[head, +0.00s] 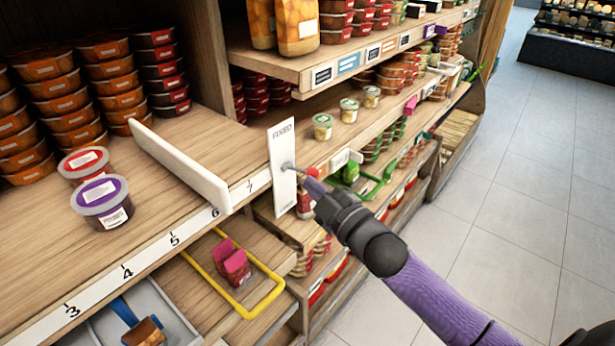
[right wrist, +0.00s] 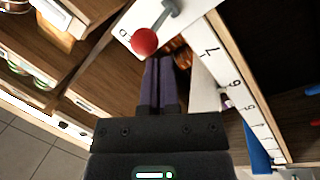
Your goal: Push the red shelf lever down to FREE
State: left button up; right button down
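The shelf lever has a grey rod on a white plate (head: 283,188) fixed to the shelf's front edge; the plate reads FIXED near its top. In the right wrist view the lever's round red knob (right wrist: 144,41) is clear, just beyond and slightly left of my fingertips. My left gripper is not in view.
A white divider (head: 180,165) stands on the numbered shelf beside two lidded tubs (head: 102,203). A yellow frame (head: 240,300) and a green one (head: 385,180) stick out below. Small jars (head: 323,126) stand behind the plate. The aisle floor (head: 510,230) at right is clear.

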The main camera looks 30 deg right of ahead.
jog(key=shift+w+f+m+t+b, duration=0.1)
jog(key=shift+f+m+t+b, duration=0.25)
jog(key=shift+f+t+b, duration=1.3)
jog(key=shift+w+m+t+b, duration=0.1)
jog(key=shift+m+t+b, duration=0.25)
jog(key=shift+b, duration=2.7)
jog(key=shift+w+f+m+t+b, duration=0.1)
jog(key=shift+f+m+t+b, duration=0.2)
jog(key=shift+f+t+b, duration=1.4)
jog(key=shift+w+a+r+b, duration=0.1)
jog(key=shift+r+b, duration=0.5)
jog(key=shift+b, duration=0.9)
